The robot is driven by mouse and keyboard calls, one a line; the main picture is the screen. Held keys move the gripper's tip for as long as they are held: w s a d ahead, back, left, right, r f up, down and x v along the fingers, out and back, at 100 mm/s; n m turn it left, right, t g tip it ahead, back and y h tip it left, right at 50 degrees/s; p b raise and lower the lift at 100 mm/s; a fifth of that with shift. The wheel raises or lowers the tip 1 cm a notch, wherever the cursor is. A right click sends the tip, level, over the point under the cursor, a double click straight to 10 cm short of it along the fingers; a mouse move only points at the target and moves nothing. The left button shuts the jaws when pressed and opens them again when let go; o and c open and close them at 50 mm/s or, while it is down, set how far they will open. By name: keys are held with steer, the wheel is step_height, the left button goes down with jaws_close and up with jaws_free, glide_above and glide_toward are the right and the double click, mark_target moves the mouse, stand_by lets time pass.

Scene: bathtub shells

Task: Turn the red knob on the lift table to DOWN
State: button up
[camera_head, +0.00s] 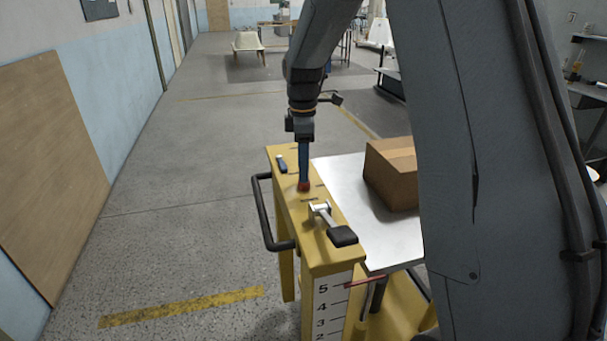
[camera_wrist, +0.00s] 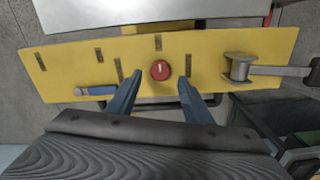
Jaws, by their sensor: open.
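The lift table has a yellow top panel (camera_head: 288,207), also seen in the wrist view (camera_wrist: 75,62). A small round red knob (camera_wrist: 160,70) with a short white mark sits on this panel. The mark runs roughly up and down in the wrist view. Dark marks stand around the knob; I cannot read any labels. In the head view the knob (camera_head: 304,187) is right below my gripper (camera_head: 304,178), which points straight down. In the wrist view my gripper (camera_wrist: 160,78) is open, one blue finger either side of the knob, with gaps between. Exact fingertip height is unclear.
A metal lever with a black grip (camera_head: 341,236) stands on the panel near the knob. A small blue-handled part (camera_head: 282,163) lies on its other side. A black handle bar (camera_head: 262,215) sticks out left. A cardboard box (camera_head: 392,172) rests on the metal tabletop (camera_head: 345,190).

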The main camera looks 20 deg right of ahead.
steer(key=shift+f+p, duration=0.4)
steer(key=shift+f, duration=1.5)
steer(key=c, duration=1.1)
steer(key=shift+o, duration=0.2)
